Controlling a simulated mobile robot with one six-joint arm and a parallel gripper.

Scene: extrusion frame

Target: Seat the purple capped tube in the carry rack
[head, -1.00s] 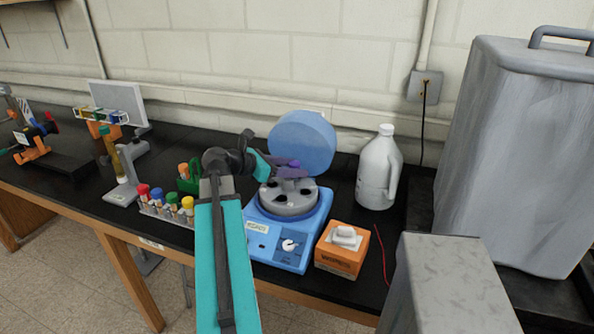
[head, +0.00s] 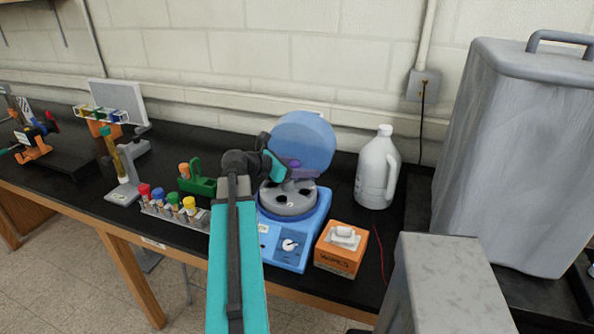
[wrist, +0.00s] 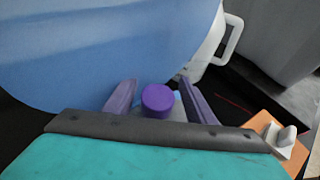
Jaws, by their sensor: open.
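The purple capped tube shows in the wrist view as a purple cap (wrist: 158,100) between the two spread purple fingers of my gripper (wrist: 158,92). A gap shows beside the cap, and its tube body is hidden. In the head view, my gripper (head: 287,166) is over the centrifuge rotor (head: 289,204), with purple in front of the raised lid; cap and fingers are hard to separate there. The green carry rack (head: 202,187) with an upright handle stands left of the arm. An orange-capped tube (head: 184,172) is at its left end.
The blue centrifuge (head: 284,256) has its translucent lid (head: 303,140) raised close behind my gripper. A grey rack (head: 172,217) holds several coloured-cap tubes. An orange wipes box (head: 340,248) and white jug (head: 377,170) stand at right.

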